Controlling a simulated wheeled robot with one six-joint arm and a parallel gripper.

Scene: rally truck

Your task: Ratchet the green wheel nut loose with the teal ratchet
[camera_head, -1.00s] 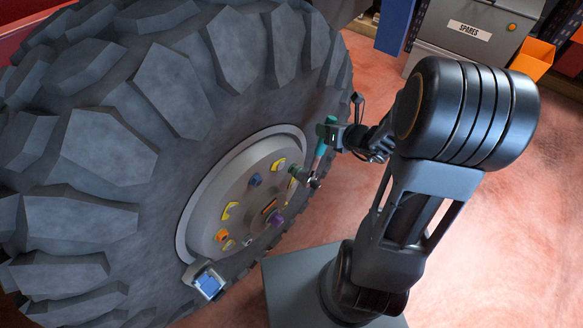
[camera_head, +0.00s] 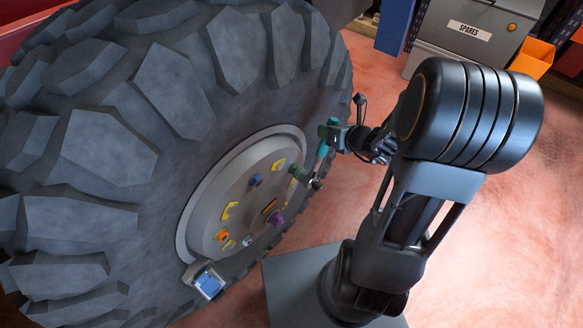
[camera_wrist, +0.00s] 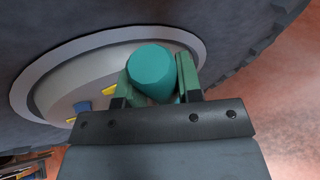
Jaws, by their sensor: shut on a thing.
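The teal ratchet (camera_head: 323,149) is at the right side of the wheel hub, its handle gripped by my gripper (camera_head: 331,134). In the wrist view the handle's rounded end (camera_wrist: 152,72) fills the space between the two fingers (camera_wrist: 155,92). The ratchet's dark head (camera_head: 315,184) is at the lower end of the handle, beside a dark green part (camera_head: 298,173) on the hub. That part looks like the green wheel nut or a socket on it; I cannot tell which. The wrist view hides the ratchet head and the nut behind the handle and gripper.
The big tyre (camera_head: 150,110) fills the left. The hub (camera_head: 207,205) carries blue, yellow, orange and purple parts. A small blue-topped block (camera_head: 208,284) sits at the hub's lower edge. A grey SPARES box (camera_head: 470,35) and an orange bin (camera_head: 531,58) stand behind.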

